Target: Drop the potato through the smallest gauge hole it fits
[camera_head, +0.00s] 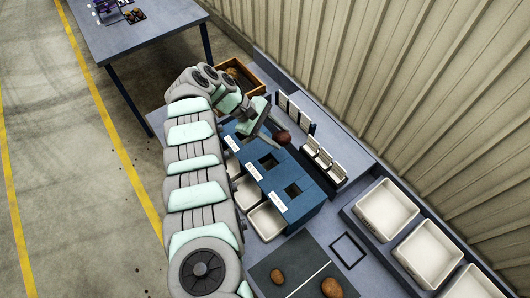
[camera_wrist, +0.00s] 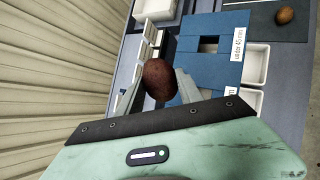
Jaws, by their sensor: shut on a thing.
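My gripper (camera_head: 277,130) is shut on a dark reddish-brown potato (camera_head: 283,137). In the wrist view the potato (camera_wrist: 160,80) sits between the two fingertips (camera_wrist: 158,88). The blue gauge stand (camera_head: 304,207) has a row of square holes with white labels on its front edge. The middle hole (camera_head: 268,160) and the near hole (camera_head: 292,190) show; the far hole is largely hidden by my gripper and arm. The potato is held above the far part of the stand, toward its wall side. In the wrist view one hole (camera_wrist: 208,44) is clear beside a label.
White bins (camera_head: 266,221) stand under the gauge. A dark mat (camera_head: 302,262) holds loose potatoes (camera_head: 277,275) at the near end. A wooden crate (camera_head: 262,80) is at the far end. White card racks (camera_head: 323,160) and white trays (camera_head: 386,208) line the wall side.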

